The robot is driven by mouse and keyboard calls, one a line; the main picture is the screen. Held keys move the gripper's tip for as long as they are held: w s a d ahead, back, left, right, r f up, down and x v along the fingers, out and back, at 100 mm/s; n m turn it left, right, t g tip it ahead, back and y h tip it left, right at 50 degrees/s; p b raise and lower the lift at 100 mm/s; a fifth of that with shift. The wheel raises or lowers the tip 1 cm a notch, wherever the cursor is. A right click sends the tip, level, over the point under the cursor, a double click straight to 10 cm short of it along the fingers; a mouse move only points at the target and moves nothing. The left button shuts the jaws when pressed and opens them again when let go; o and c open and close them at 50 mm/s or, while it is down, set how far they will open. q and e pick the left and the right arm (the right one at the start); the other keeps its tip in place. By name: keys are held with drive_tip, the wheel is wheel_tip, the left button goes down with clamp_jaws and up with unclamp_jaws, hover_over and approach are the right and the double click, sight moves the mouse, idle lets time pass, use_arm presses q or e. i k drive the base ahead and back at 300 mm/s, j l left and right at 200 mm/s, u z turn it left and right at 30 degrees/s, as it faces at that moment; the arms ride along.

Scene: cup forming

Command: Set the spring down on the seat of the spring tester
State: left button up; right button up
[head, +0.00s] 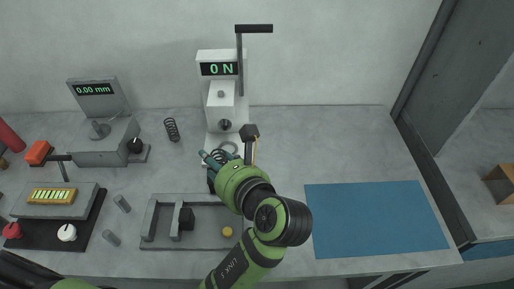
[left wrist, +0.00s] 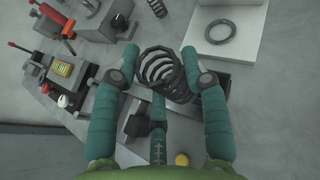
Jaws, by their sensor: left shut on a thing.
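The dark coil spring (left wrist: 168,75) is held between the two teal fingers of my left gripper (left wrist: 165,72) in the left wrist view. In the head view the left gripper (head: 216,158) is at the front of the spring tester, and the spring (head: 219,157) is partly hidden by it. The white spring tester (head: 214,88) stands at the back and reads 0 N. Its seat, a grey ring (left wrist: 220,31) on the white base, shows empty in the left wrist view, ahead and right of the spring. The spring is apart from the ring. My right gripper is out of view.
A second spring (head: 172,130) stands left of the tester. A gauge reading 0.00 mm (head: 108,130) is further left. A grey tray (head: 190,242) lies in front of the tester. A blue mat (head: 375,218) on the right is bare.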

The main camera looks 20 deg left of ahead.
sight(229, 150)
drive_tip(key=j+z, duration=0.15)
drive_tip(key=z, duration=0.2)
drive_tip(key=k+j+z, duration=0.1)
drive_tip(key=z, duration=0.25)
drive_tip(key=j+z, duration=0.1)
drive_tip(key=z, duration=0.25)
drive_tip(key=k+j, duration=0.6)
drive_tip(key=j, duration=0.1)
